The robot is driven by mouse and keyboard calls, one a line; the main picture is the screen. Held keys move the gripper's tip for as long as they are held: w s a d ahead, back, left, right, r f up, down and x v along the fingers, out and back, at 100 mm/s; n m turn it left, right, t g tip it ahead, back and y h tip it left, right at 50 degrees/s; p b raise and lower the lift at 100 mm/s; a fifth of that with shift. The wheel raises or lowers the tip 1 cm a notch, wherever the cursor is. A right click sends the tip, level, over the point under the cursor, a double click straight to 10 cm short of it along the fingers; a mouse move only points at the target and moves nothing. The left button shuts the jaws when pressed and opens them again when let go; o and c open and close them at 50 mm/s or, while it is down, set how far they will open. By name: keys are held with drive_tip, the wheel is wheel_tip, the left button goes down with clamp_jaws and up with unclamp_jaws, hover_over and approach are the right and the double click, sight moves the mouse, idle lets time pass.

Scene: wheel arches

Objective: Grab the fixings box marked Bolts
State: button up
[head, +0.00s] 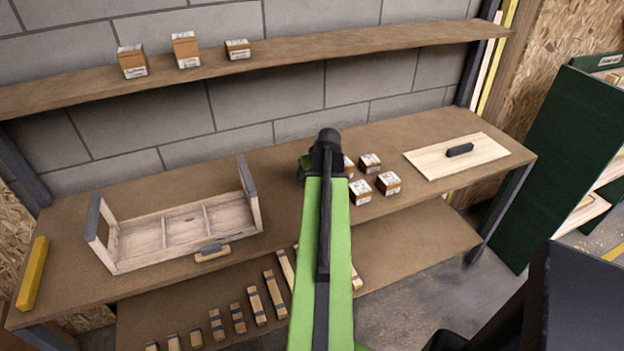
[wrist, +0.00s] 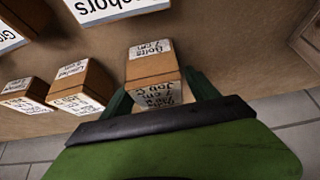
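The box marked Bolts (wrist: 152,66), brown with white labels reading "Bolts 7 cm" and "Job C", stands upright on the bench in the wrist view. My gripper (wrist: 158,88) is open, with its green fingers reaching along either side of the box's lower part. The fingers look very close to its sides; I cannot tell whether they touch. In the head view my arm covers most of the gripper, and I cannot tell which box there is the Bolts one. Several small labelled boxes stand just right of my arm, including a front one (head: 360,194).
In the wrist view two similar boxes (wrist: 82,86) (wrist: 26,94) stand to the left, with larger labels above, one ending "chors". In the head view a wooden tote (head: 187,227) is left, a lid (head: 470,156) right, and a shelf (head: 270,54) with three boxes behind.

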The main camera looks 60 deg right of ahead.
drive_tip(key=shift+s+d, duration=0.1)
drive_tip(key=shift+s, duration=0.05)
clamp_jaws()
drive_tip(key=shift+r, duration=0.1)
wheel_tip(320, 180, up, 4)
drive_tip(key=p, duration=0.4)
drive_tip(key=shift+r+p, duration=0.2)
drive_tip(key=shift+p, duration=0.15)
drive_tip(key=s+r+p, duration=0.6)
drive_tip(key=s, duration=0.5)
drive_tip(key=shift+s+d+r, duration=0.2)
drive_tip(key=shift+s+d, duration=0.1)
drive_tip(key=shift+d, duration=0.15)
